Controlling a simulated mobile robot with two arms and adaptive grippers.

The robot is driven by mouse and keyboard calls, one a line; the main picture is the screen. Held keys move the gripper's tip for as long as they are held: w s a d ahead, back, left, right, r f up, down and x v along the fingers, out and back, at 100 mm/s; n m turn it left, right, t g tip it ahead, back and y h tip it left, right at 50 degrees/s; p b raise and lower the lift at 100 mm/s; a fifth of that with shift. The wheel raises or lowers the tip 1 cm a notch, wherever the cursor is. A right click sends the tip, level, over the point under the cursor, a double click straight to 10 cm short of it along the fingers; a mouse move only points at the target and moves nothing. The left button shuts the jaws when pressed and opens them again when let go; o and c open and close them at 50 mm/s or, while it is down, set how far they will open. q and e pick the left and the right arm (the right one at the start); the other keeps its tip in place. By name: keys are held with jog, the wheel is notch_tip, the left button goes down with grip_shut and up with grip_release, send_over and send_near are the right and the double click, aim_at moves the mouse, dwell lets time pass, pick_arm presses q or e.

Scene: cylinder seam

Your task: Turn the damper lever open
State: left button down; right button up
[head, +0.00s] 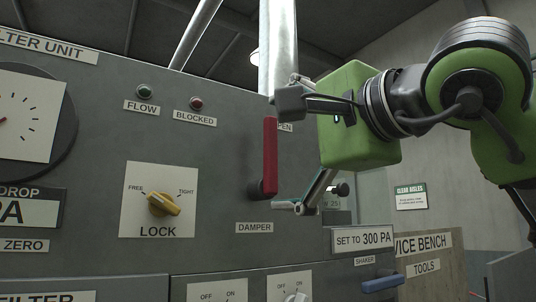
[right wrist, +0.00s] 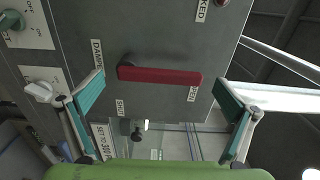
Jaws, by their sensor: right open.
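The red damper lever (head: 270,157) stands upright on the grey panel above the DAMPER label (head: 255,228). Its dark pivot (head: 263,189) is at the bottom, and its upper end is beside the partly covered OPEN label (head: 286,127). In the right wrist view the lever (right wrist: 160,75) lies across the picture between the finger pads, with the SHUT label (right wrist: 120,108) near its pivot end. My right gripper (head: 292,155) is wide open to the right of the lever, one finger above and one below; its fingers (right wrist: 160,94) hold nothing. My left gripper is out of view.
A dark knob (head: 342,190) sits beyond the lower finger. A blue shaker handle (head: 382,283) is at lower right. A pale vertical pipe (head: 278,50) rises above the lever.

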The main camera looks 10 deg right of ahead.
jog(key=v, duration=0.8)
jog(key=shift+s, duration=0.2)
jog(key=shift+d+r, duration=0.1)
